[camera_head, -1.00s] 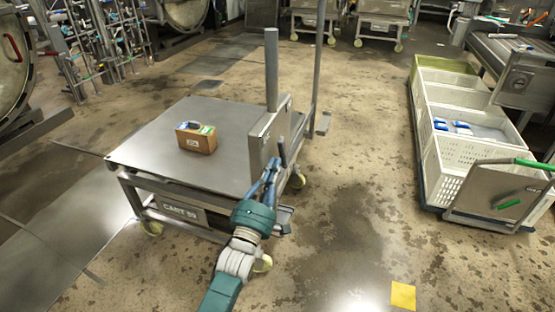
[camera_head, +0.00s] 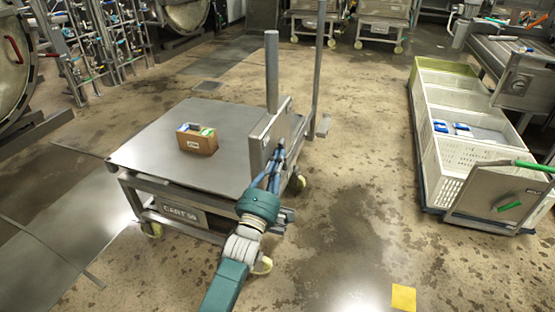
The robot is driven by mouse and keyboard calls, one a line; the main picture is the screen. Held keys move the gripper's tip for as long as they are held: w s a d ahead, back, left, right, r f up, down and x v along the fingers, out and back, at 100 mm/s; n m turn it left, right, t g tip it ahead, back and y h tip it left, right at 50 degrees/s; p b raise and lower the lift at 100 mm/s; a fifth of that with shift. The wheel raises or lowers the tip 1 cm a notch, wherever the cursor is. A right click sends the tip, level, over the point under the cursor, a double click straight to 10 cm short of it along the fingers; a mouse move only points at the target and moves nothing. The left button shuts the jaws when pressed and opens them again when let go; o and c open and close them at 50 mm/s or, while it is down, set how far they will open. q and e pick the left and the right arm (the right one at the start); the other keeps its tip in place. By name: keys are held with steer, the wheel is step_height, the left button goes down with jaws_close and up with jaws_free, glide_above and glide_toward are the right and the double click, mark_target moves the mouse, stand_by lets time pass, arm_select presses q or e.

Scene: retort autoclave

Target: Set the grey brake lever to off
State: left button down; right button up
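A cart labelled CART 59 or similar (camera_head: 184,215) stands in the middle with a flat grey top. A grey upright panel (camera_head: 257,150) is at its right edge. A small dark grey lever (camera_head: 281,146) shows at the panel's outer face, mostly hidden by my gripper. My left gripper (camera_head: 275,168) reaches up to it from below, its blue fingers at the lever. Whether they touch or close on it is too small to tell. My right gripper is out of view.
A small cardboard box (camera_head: 198,143) with blue and green items sits on the cart top. A grey post (camera_head: 272,70) rises behind the panel. White crates (camera_head: 440,155) stand in a row at right. A yellow square (camera_head: 403,297) lies on the otherwise open floor.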

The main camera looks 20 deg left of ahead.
mark_target(281, 147)
arm_select(q)
steer(key=w+r, duration=0.1)
steer(key=w+r+p, duration=0.1)
steer(key=shift+w, duration=0.3)
steer(key=shift+x, duration=0.8)
steer(key=shift+w+f, duration=0.1)
steer(key=shift+w, duration=0.3)
steer(key=shift+w+d+f+b, duration=0.15)
steer(key=shift+w+b, duration=1.5)
steer(key=shift+w, duration=0.75)
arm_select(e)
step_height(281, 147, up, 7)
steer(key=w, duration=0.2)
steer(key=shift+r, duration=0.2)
arm_select(q)
steer(key=shift+f, duration=0.1)
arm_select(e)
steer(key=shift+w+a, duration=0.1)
